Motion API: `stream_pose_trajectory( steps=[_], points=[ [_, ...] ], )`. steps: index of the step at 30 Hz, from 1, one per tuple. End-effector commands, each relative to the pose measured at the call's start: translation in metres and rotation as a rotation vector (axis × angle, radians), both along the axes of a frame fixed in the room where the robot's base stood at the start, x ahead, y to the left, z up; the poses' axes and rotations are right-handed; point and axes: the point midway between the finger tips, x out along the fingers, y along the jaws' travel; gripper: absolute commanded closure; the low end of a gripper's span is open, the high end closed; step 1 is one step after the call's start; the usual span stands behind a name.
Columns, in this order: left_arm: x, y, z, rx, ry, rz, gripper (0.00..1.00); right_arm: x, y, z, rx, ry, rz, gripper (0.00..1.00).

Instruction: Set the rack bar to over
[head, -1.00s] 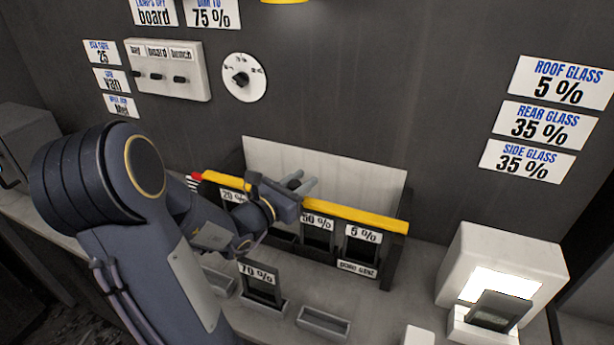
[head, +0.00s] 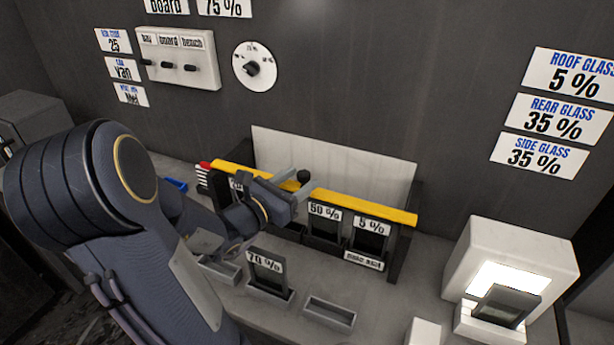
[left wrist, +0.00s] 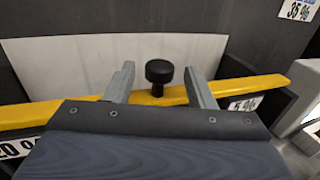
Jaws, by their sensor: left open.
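The yellow rack bar (head: 360,207) runs along the rack in front of a white back panel, above the labelled film samples. A black knob (head: 303,176) stands up from the bar near its middle. My left gripper (head: 302,192) is at the bar, its fingers close to the knob. In the left wrist view the open fingers (left wrist: 160,84) stand on either side of the black knob (left wrist: 160,71), with gaps between them and it. The bar (left wrist: 245,88) passes behind the fingers. The left part of the rack is partly hidden by my arm. My right gripper is not in view.
Rack slots hold samples marked 50 % (head: 323,225) and 5 % (head: 369,238). A 70 % sample (head: 267,272) stands in front, beside an empty holder (head: 330,313). A white lit box (head: 515,262) stands at right. Switches (head: 178,58) and a dial (head: 254,67) are on the wall.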

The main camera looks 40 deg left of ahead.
Motion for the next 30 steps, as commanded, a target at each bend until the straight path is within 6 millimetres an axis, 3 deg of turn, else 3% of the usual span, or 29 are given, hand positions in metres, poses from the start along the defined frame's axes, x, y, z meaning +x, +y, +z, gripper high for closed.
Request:
stream_pose_trajectory(
  steps=[3, 9, 30],
  points=[
    [-0.020, 0.001, -0.001, 0.001, -0.001, 0.005, 0.51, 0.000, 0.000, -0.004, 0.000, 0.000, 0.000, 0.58],
    [-0.037, 0.000, -0.001, 0.000, 0.001, 0.001, 0.51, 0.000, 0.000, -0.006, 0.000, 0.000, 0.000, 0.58],
    [-0.038, 0.000, 0.000, -0.001, 0.001, 0.000, 0.51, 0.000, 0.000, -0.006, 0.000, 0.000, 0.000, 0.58]
  ],
)
